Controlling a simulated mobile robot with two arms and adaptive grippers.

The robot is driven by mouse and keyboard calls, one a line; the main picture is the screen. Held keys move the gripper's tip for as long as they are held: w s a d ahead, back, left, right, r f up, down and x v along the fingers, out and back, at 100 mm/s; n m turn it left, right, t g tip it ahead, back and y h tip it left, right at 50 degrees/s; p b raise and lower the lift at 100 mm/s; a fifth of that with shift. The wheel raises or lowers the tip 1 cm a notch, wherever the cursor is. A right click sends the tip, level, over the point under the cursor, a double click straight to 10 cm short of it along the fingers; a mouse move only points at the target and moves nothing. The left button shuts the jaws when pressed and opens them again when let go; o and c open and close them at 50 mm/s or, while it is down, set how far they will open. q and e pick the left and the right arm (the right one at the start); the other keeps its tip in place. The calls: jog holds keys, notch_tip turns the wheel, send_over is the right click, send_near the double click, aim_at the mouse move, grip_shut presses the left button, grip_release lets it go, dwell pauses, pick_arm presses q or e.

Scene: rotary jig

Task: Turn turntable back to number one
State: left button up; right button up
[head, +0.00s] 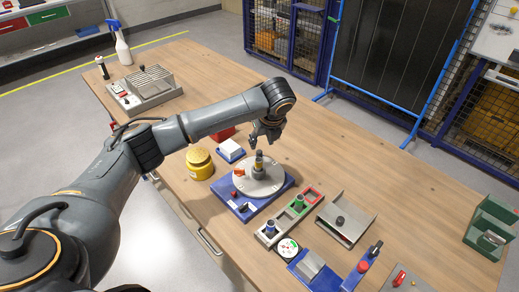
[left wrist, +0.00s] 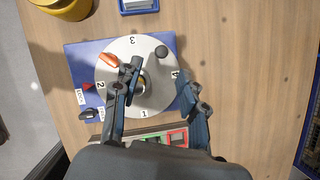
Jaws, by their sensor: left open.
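The turntable is a pale round disc (head: 275,184) on a blue base (head: 232,205). In the left wrist view the disc (left wrist: 118,52) bears numbers 1 to 4, and the red pointer (left wrist: 88,87) on the base is beside number 2. A central post is partly hidden by a finger. My right gripper is not in view.
A yellow round container (head: 199,162) and a small blue tray with a white block (head: 231,149) stand left of the turntable. A grey rail with coloured pockets (head: 289,215) lies close in front. A grey bracket (head: 345,218) is to the right. Free wood lies behind the turntable.

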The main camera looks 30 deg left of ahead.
aim_at(259, 151)
pick_arm(q)
jog(key=x, duration=0.4)
jog(key=shift+w+f, duration=0.1)
jog(key=p+x, duration=0.1)
jog(key=x, duration=0.3)
jog(key=shift+w+f, duration=0.15)
jog(key=shift+f, duration=0.05)
jog(key=shift+a+f, duration=0.1)
jog(key=shift+f, duration=0.1)
grip_shut()
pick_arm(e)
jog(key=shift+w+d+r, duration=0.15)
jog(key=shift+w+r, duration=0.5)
